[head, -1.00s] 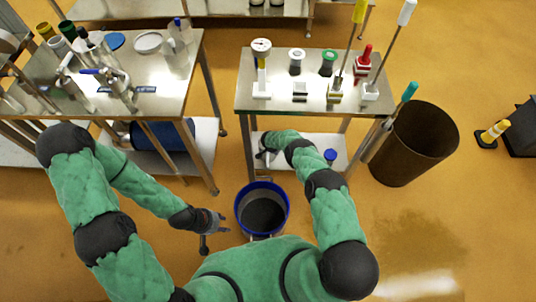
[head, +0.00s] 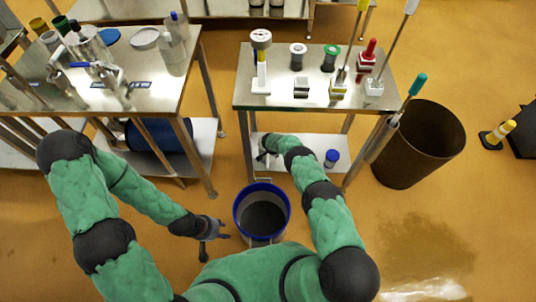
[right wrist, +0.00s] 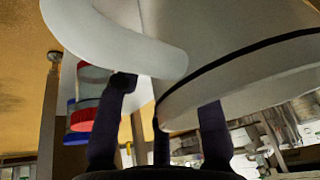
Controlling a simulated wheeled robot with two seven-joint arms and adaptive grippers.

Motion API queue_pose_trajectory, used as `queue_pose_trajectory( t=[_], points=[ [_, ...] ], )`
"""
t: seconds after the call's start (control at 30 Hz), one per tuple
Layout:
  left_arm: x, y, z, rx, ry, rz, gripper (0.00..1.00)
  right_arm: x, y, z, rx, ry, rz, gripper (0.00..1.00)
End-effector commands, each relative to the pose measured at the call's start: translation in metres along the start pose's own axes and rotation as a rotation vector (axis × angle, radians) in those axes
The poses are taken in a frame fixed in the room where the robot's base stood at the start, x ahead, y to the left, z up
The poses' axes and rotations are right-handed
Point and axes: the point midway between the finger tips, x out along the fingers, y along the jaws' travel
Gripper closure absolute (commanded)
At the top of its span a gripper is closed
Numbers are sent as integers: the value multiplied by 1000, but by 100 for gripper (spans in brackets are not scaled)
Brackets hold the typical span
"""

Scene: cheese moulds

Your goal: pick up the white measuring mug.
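The white measuring mug fills the upper part of the right wrist view, its pale body (right wrist: 245,65) tilted in the picture with a dark line around it. A broad curved white handle (right wrist: 130,45) shows at its left. My right gripper (right wrist: 162,95) has its two dark fingers wide apart, close to the mug; a gap shows between them, and I cannot tell whether they touch it. In the head view my right gripper (head: 264,158) is at the lower shelf, partly under the tabletop, and the mug cannot be made out. My left gripper (head: 218,238) is open and empty beside the bucket.
A blue-rimmed bucket (head: 237,212) stands on the floor between my arms. The right-hand table (head: 275,95) holds brushes and small jars above the lower shelf (head: 312,165), where a blue-lidded jar (head: 331,158) stands. A brown bin (head: 410,165) is at right.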

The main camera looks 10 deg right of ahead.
Motion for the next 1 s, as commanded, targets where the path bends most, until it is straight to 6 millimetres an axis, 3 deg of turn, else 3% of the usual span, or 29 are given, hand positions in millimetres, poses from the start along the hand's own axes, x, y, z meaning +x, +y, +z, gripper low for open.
queue_pose_trajectory(
  t=[0.1, 0.23, 0.27, 0.77, 1.0],
  points=[
    [-1, 0, 0, 0, 0, 0, 60, -1, 0, 0, 0, 0, 0, 63],
    [-1, 0, 0, 0, 0, 0, 60, -1, 0, 0, 0, 0, 0, 97],
    [-1, 0, 0, 0, 0, 0, 60, -1, 0, 0, 0, 0, 0, 100],
    [-1, 0, 0, 0, 0, 0, 60, -2, 0, -1, 0, -1, 1, 100],
    [-6, 2, 0, 0, 0, 0, 60, -18, -1, -19, 0, 1, 0, 100]
  ],
)
